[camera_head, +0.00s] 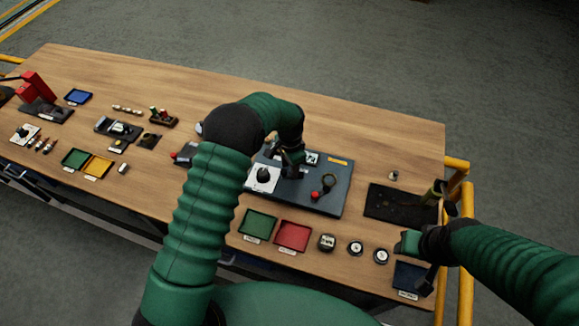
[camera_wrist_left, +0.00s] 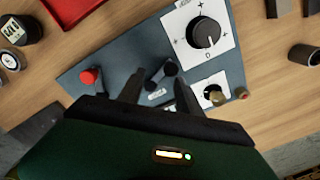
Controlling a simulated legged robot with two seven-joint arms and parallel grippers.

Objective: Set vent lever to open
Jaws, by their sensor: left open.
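A dark grey control panel (camera_head: 335,205) lies on the wooden bench, and it also shows in the left wrist view (camera_wrist_left: 120,55). A short black lever (camera_wrist_left: 162,76) is on it, between a white-plated dial (camera_wrist_left: 204,33) and a red knob (camera_wrist_left: 90,76). It looks like the vent lever, but its label is unreadable. My left gripper (camera_wrist_left: 157,92) is open, its fingers pointing at the panel on either side of the black lever; contact cannot be told. In the head view, my left gripper (camera_head: 291,170) hides most of this lever. My right gripper (camera_head: 408,243) is over the bench's right end, jaws unclear.
A small white plate with a brass knob (camera_wrist_left: 212,94) is beside my left fingers. Green (camera_head: 257,225) and red (camera_head: 293,236) trays and several round gauges lie in front of the panel. A black tray (camera_head: 385,203) is to the right. The bench behind is clear.

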